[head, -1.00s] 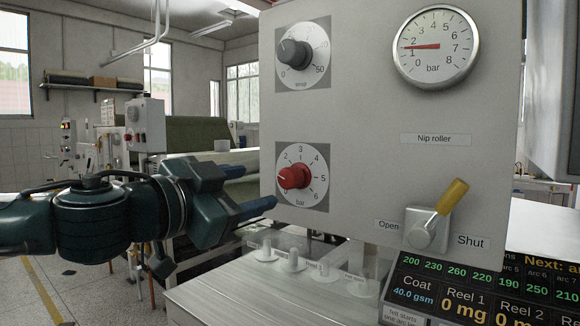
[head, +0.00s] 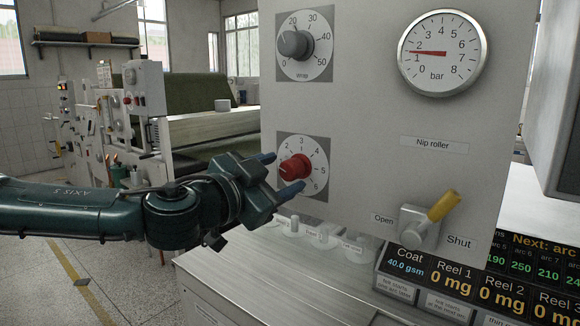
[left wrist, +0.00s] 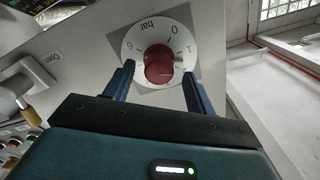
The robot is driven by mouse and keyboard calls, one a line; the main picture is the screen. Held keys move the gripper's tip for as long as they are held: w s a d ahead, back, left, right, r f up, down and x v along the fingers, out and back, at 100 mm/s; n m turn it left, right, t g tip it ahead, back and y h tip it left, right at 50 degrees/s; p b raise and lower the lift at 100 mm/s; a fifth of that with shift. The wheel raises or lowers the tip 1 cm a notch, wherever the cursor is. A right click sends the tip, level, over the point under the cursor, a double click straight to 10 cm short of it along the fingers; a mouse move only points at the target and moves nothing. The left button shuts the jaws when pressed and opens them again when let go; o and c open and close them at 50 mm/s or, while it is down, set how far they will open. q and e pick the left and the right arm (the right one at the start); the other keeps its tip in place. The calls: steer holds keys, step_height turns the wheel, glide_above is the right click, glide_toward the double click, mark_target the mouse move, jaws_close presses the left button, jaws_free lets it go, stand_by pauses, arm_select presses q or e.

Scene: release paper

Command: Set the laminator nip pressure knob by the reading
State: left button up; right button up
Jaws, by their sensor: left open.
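The red knob (head: 296,167) sits on a white bar dial (head: 318,160) on the grey panel. Its exact setting is hard to read. The round pressure gauge (head: 446,76) above right has a red needle between 1 and 2 bar. My left gripper (head: 281,174) is open at the knob, one finger above it and one below in the head view. In the left wrist view the red knob (left wrist: 159,66) lies between the spread fingers, apart from the left one; contact is not clear. My right gripper is not in view.
A grey wrap knob (head: 296,44) is above. A yellow-handled lever (head: 443,206) tilts up right between the Open and Shut labels. A reel display (head: 460,285) reads 0 mg. A pale bench (head: 290,280) with small clear pieces lies below.

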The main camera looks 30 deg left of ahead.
mark_target(286, 172)
arm_select(q)
steer(key=shift+w+d, duration=0.15)
steer(key=shift+w, duration=1.45)
steer(key=shift+c, duration=0.6)
steer(key=c, duration=0.9)
